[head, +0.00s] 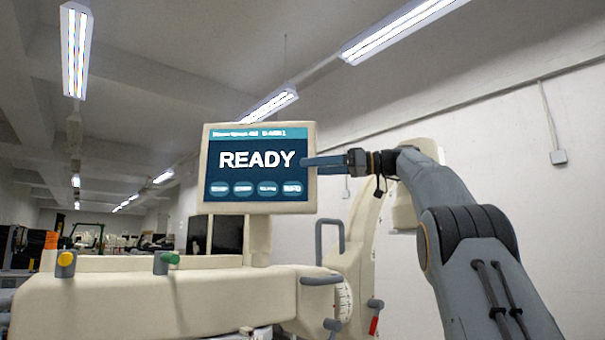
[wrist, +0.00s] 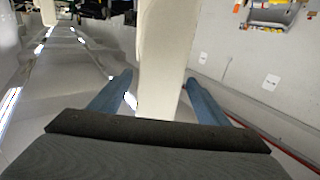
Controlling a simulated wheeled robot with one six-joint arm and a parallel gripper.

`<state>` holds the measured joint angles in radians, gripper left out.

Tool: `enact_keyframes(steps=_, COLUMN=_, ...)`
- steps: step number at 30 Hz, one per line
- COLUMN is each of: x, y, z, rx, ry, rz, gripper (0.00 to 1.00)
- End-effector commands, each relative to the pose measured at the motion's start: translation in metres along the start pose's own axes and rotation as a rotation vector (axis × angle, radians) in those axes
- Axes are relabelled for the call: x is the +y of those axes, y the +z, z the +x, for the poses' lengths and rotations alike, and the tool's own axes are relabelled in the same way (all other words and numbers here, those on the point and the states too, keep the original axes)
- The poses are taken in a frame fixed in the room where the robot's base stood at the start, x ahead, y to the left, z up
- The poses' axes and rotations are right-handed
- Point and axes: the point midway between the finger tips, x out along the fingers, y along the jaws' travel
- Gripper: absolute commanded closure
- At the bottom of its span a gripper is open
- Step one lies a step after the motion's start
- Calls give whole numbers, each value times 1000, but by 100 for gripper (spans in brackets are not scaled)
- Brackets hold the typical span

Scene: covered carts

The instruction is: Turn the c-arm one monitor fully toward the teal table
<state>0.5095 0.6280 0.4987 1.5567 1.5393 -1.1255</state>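The C-arm monitor (head: 260,203) is a beige-framed screen reading "READY" on dark blue, with a teal top bar. It stands on a short post on a beige cart (head: 150,305) and faces my head camera nearly square on. My gripper (head: 308,162) is at the monitor's right edge, one blue finger showing in front of it. In the wrist view my gripper (wrist: 156,82) has its fingers apart, either side of the beige monitor casing (wrist: 162,50). A narrow gap shows at the left finger; contact at the right finger is unclear. No teal table is in view.
A curved beige C-arm (head: 358,235) with a grey handle (head: 329,228) stands behind the monitor's right side. A plain wall is to the right.

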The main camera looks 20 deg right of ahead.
Motion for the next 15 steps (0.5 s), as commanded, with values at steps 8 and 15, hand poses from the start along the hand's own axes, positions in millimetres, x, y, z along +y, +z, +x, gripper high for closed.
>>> enact_keyframes(steps=8, x=-1, y=0, z=-22, rx=0, ry=-1, rz=-2, gripper=31)
enact_keyframes(steps=15, x=-1, y=-1, z=-23, rx=0, ry=-2, rz=-1, gripper=32)
